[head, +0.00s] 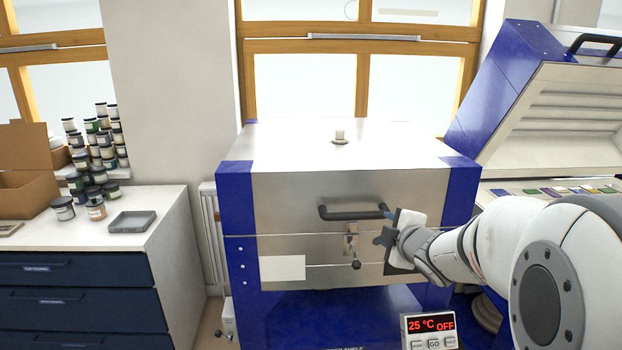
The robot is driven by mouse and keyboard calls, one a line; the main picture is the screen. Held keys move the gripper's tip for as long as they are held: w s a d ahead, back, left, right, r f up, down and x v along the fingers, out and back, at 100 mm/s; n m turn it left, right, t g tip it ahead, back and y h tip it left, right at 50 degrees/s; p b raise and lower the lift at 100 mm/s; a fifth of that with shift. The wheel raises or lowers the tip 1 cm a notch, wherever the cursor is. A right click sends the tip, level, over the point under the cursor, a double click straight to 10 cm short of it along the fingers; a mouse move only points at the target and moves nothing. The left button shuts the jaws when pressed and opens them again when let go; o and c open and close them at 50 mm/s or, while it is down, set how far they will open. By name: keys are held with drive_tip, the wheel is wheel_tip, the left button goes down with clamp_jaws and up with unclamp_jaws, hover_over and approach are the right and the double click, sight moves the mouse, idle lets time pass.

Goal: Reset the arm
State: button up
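My arm reaches in from the right in the head view. My gripper (384,226) is in front of the closed kiln (300,200), beside the right end of its dark bar handle (345,212). The gripper's fingers are small and seen from the side. I cannot tell whether they touch the handle or whether they are open or shut. A latch with a dark knob (356,264) hangs below the handle, to the left of the gripper.
A controller (431,329) reading "25 °C OFF" stands low in front. A second kiln (560,110) at the right has its lid raised, with coloured pieces below it. At left, a drawer cabinet (90,235) carries jars, a grey tray (132,222) and a cardboard box (27,185).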

drive_tip(key=s+a+f+m+g+h+p, duration=0.1)
drive_tip(key=s+m+g, duration=0.4)
drive_tip(key=s, duration=0.9)
drive_tip(key=s+a+f+m+g+p, duration=0.1)
drive_tip(key=s+a+m+g+p, duration=0.3)
drive_tip(key=s+m, duration=0.7)
drive_tip(key=s+a+g, duration=0.1)
drive_tip(key=s+g, duration=0.1)
drive_tip(key=s, duration=0.1)
drive_tip(key=shift+a+f+g+h, duration=0.2)
drive_tip(key=shift+a+g+h, duration=0.1)
drive_tip(key=shift+a+h, duration=0.1)
drive_tip(key=shift+d, duration=0.1)
